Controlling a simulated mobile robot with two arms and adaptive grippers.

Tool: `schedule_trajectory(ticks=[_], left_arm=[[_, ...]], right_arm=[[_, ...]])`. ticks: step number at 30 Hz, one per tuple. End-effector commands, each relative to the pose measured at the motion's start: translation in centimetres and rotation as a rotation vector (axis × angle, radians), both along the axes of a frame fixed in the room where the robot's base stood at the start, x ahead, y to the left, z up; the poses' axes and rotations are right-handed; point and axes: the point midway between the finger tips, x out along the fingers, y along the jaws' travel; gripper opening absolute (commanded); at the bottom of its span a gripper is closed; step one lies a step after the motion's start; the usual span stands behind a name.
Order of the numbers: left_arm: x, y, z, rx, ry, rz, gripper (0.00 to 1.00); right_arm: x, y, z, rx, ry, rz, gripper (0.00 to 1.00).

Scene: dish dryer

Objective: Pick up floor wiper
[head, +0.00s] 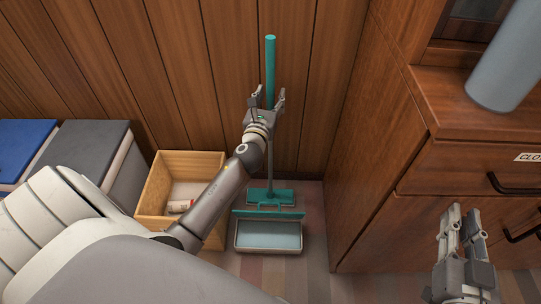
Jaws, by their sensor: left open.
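The floor wiper (270,60) stands upright in the corner against the wood-panelled wall. It has a long teal upper handle, a grey lower pole and a flat teal head on the floor. My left gripper (266,97) is open, with its fingers up on either side of the handle in this view. Whether it touches the handle cannot be told. My wrist hides part of the pole. My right gripper (460,220) is at the lower right, away from the wiper, its fingers pointing up; its opening is unclear.
A teal-edged dustpan (268,236) lies in front of the wiper's head. A wooden box (157,197) with small items and grey bins with a blue lid (24,140) stand left. A wooden cabinet (385,160) closes off the right, with a grey-blue cylinder (505,60) on top.

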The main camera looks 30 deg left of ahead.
Motion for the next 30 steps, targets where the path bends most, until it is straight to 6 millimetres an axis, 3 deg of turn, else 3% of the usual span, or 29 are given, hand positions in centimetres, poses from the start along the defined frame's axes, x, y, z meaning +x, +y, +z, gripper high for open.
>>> schedule_trajectory(ticks=[9, 20, 30], left_arm=[[0.40, 0.16, -0.01, 0.001, 0.001, 0.000, 0.47], [0.38, 0.13, -0.02, 0.001, 0.001, 0.000, 0.01], [0.38, 0.13, -0.03, 0.000, 0.001, 0.000, 0.00]], right_arm=[[0.06, 0.09, 0.46, 0.006, -0.022, 0.001, 0.19], [0.06, 0.09, 0.45, 0.006, -0.022, 0.001, 0.19], [0.06, 0.09, 0.45, 0.006, -0.021, 0.001, 0.19]])
